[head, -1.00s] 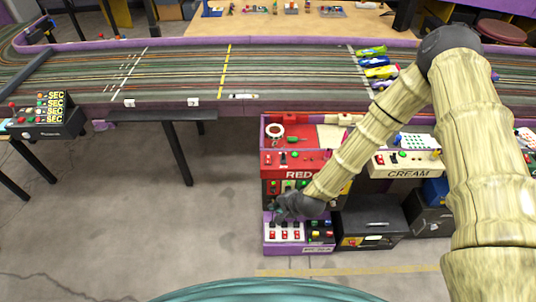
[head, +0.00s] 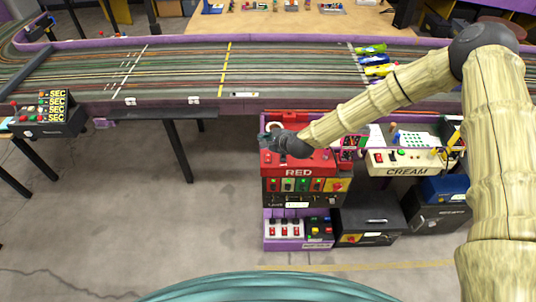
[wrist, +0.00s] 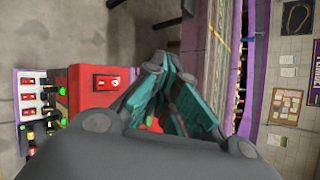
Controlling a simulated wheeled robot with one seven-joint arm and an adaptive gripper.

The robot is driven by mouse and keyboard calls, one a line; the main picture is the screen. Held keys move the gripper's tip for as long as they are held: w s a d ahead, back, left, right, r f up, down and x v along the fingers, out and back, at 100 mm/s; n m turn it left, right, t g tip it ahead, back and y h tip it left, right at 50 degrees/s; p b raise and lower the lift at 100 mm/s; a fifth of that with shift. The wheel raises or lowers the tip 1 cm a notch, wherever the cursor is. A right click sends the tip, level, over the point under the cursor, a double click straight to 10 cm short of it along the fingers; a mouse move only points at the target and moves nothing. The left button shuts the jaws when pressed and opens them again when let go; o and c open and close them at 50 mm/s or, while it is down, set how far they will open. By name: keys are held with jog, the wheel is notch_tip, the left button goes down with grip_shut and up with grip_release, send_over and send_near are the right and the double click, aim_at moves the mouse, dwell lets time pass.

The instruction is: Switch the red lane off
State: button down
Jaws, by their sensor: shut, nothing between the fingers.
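The red box labelled RED (head: 298,172) stands below the near edge of the track, with switches and a row of coloured buttons on its front. My gripper (head: 268,138) is over its top left part and hides some of its controls. In the wrist view my gripper (wrist: 172,62) is shut with its teal fingers together and nothing between them. A red switch on a small plate (wrist: 107,82) sits on the red box (wrist: 88,92), left of the fingers. I cannot tell whether the fingers touch the box.
The cream box labelled CREAM (head: 408,160) stands to the right. A lower panel with red switches (head: 284,229) and a black case (head: 368,222) lie below. The purple-edged track (head: 200,75) runs behind.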

jog(key=b, duration=0.4)
send_over(266, 157)
jog(key=shift+s+f, duration=0.15)
jog(key=shift+f, duration=1.6)
jog(key=shift+s+f, duration=0.15)
jog(key=shift+f, duration=1.6)
jog(key=shift+w+f+b, duration=0.25)
jog(key=shift+f+b, duration=0.45)
jog(key=shift+f, duration=0.1)
jog(key=shift+f, duration=0.15)
jog(key=shift+f+b, duration=0.3)
jog(key=shift+b, duration=0.3)
jog(key=shift+w+f+b, duration=0.1)
jog(key=shift+f+b, duration=0.25)
jog(key=shift+r, duration=0.15)
jog(key=shift+r, duration=0.7)
jog(key=shift+p, duration=0.3)
